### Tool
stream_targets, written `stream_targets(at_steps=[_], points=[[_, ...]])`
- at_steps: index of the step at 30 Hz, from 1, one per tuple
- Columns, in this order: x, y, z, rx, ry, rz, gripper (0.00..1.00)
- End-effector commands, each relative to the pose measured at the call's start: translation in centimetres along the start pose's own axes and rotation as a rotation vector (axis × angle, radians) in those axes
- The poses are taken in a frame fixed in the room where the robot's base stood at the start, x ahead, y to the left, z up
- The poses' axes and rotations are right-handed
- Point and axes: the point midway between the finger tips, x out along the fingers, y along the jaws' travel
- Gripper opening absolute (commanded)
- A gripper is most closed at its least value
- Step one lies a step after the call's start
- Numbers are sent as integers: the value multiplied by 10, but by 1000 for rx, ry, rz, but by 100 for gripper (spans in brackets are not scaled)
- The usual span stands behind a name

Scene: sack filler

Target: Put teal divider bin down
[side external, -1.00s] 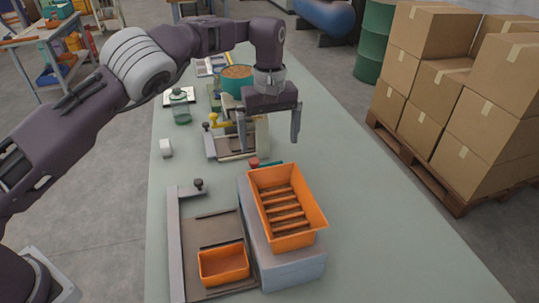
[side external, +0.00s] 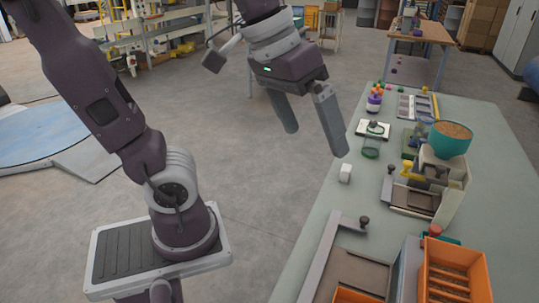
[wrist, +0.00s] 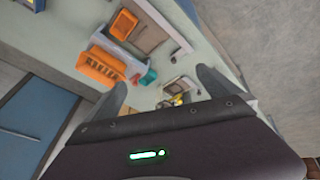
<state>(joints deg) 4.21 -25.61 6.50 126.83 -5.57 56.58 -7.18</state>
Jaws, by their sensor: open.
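My gripper (side external: 316,142) is open and empty, raised left of the bench in the side view, with the floor behind it. In the wrist view its two fingers (wrist: 162,80) stand wide apart with nothing between them but the distant bench. A small teal piece (side external: 446,239) shows low behind the orange divided bin (side external: 454,277); it also shows in the wrist view (wrist: 148,77). Its shape is mostly hidden, so I cannot tell if it is the teal divider bin. A round teal bowl (side external: 451,144) of brown grain sits on the filler.
A small orange tray (side external: 352,296) is cut off at the bottom. A grey rail (side external: 330,262) with a dark knob lies along the bench's left side. Bare bench (side external: 318,225) lies between.

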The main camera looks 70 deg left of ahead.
Motion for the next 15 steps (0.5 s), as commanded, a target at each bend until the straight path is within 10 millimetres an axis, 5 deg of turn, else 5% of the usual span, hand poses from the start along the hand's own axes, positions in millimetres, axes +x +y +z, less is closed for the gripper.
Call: stream_targets(at_steps=[3, 5, 6, 10, 15], points=[[5, -18, 52, 152, 80, -62, 100], [9, -24, 66, 199, 100, -87, 100], [12, -26, 72, 218, 109, -98, 92], [14, -29, 77, 236, 114, -108, 67], [13, -28, 76, 233, 113, -106, 64]])
